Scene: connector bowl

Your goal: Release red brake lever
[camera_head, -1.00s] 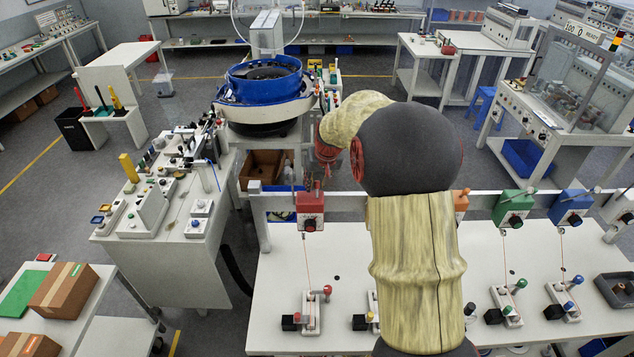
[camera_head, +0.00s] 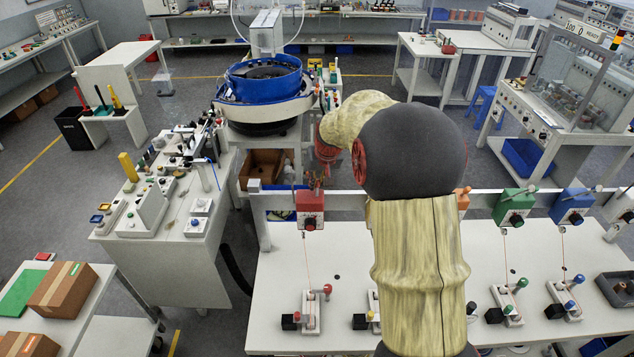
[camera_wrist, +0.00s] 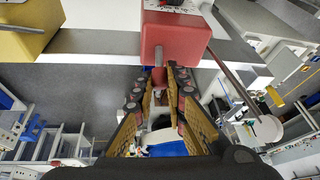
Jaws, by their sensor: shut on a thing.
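A red box (camera_head: 310,203) hangs on the white rail in the head view, and it fills the upper middle of the wrist view (camera_wrist: 175,38). A short red lever (camera_wrist: 158,78) sticks out from the box, between the fingertips of my gripper (camera_wrist: 160,85). The fingers are shut on this lever. In the head view my gripper (camera_head: 318,181) is just above and behind the red box, small and partly hidden by my arm. On the table below, a red-knobbed handle (camera_head: 326,290) stands on a white base, apart from my gripper.
The white rail (camera_head: 345,201) also carries a green box (camera_head: 513,205) and a blue box (camera_head: 571,205) to the right. A yellow box (camera_wrist: 22,38) hangs beside the red one in the wrist view. My arm hides the middle of the table. A blue bowl feeder (camera_head: 264,80) stands behind.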

